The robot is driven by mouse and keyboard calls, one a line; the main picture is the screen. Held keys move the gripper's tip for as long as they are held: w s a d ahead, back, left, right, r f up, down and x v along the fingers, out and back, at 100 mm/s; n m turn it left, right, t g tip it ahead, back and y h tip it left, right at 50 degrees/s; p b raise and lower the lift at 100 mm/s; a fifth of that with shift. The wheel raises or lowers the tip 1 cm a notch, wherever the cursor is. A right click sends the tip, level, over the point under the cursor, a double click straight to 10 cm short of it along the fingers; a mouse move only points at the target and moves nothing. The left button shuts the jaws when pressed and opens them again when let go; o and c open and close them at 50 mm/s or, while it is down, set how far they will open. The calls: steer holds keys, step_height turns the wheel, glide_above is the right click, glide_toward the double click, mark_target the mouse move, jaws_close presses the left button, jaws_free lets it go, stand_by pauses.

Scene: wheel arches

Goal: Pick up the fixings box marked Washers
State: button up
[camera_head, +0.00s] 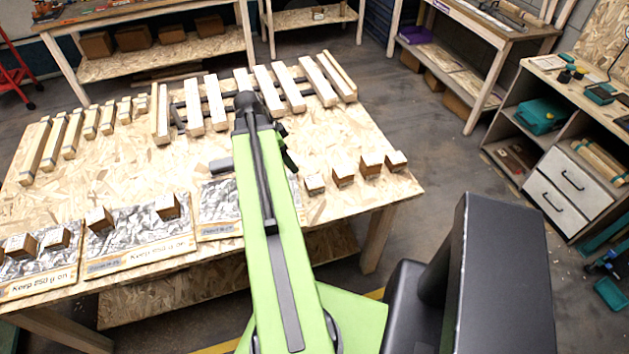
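Several small brown boxes with pale labelled tops stand on the wooden table (110,170). At its right end are a front box (315,185), a second box (343,176), a third box (371,165) and a rear box (396,161). More boxes stand on the printed sheets at the left, such as one box (167,207) and another box (100,219). The labels are too small to read, so I cannot tell which says Washers. My green arm reaches over the table between the two groups. My gripper is mostly hidden by the arm; a dark grey part (221,165) shows beside it.
Printed sheets (140,240) lie along the table's near edge. Rows of wooden blocks (215,103) and a slatted frame with dark bars fill the far side. A shelf unit with drawers (565,180) stands at the right. The floor (430,140) between is clear.

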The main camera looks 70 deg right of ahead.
steer(key=s+d+m, duration=0.1)
steer(key=s, duration=0.1)
steer(key=b, duration=1.1)
glide_toward(314, 181)
steer(key=x, duration=0.5)
steer(key=shift+w+a+f, duration=0.1)
steer(key=shift+w+a, duration=0.05)
steer(key=shift+w, duration=0.15)
steer(key=shift+s+f+b, duration=0.15)
steer(key=shift+f+b, duration=0.1)
steer(key=shift+b, duration=0.1)
steer(key=shift+r, duration=0.1)
steer(key=b+x, duration=0.4)
steer(key=x, duration=0.1)
steer(key=shift+s+b, duration=0.15)
steer(key=shift+b, duration=0.2)
jaws_close()
